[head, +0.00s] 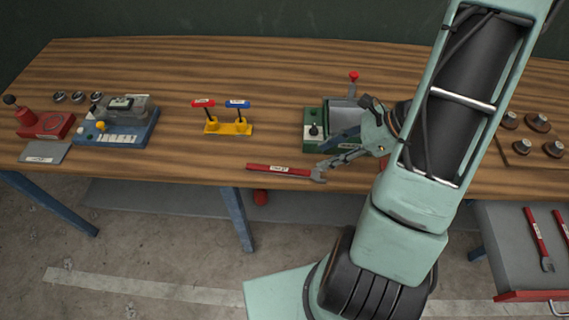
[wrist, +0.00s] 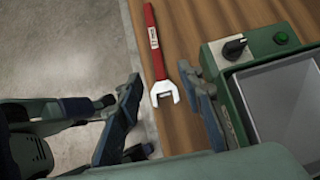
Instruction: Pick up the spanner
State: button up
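A spanner (head: 278,170) with a red, white-labelled handle lies flat along the front edge of the wooden bench, its grey jaw pointing right in the head view. In the wrist view the spanner (wrist: 154,45) runs away from me, with its open jaw nearest. My gripper (head: 328,151) is open above the jaw end. In the wrist view its fingers (wrist: 160,78) stand apart on either side of the jaw, with nothing held. I cannot tell how far above the bench the fingertips are.
A green box with a grey tray (wrist: 282,95) stands close to the right finger. A yellow stand (head: 228,127) holds red and blue T-handles. A blue device (head: 115,135) sits farther left. Two more red-handled spanners (head: 537,230) lie in a drawer at right. Bench left of the spanner is clear.

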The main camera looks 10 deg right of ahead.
aim_at(289, 170)
jog(key=x, duration=1.1)
jog(key=shift+s+a+r+p, duration=0.1)
jog(key=shift+a+r+p, duration=0.05)
jog(key=shift+a+p, duration=0.3)
grip_shut()
